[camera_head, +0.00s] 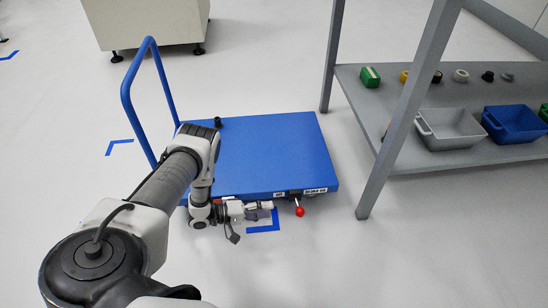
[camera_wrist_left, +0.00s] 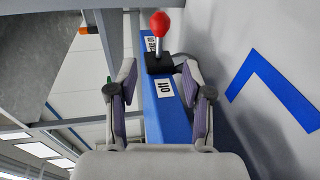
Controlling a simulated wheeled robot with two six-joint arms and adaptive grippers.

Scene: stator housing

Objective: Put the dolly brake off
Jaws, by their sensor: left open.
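The blue dolly (camera_head: 262,150) stands on the floor, its push handle (camera_head: 127,90) at the left. A brake lever with a red ball knob (camera_head: 299,211) sticks out from its front edge. In the left wrist view the red knob (camera_wrist_left: 160,24) sits on a short rod from a black base (camera_wrist_left: 158,64). An "off" label (camera_wrist_left: 165,88) lies on the near side of the base, another label (camera_wrist_left: 150,42) on the far side. My left gripper (camera_head: 268,209) is open and empty, beside the dolly's front edge, left of the knob and apart from it. My right gripper is out of view.
A grey shelf table (camera_head: 430,90) stands close at the right, with a grey bin (camera_head: 450,128), a blue bin (camera_head: 514,123) and small parts. Its near leg (camera_head: 368,200) is right of the dolly. Blue floor tape (camera_head: 264,226) lies below the gripper. The floor in front is clear.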

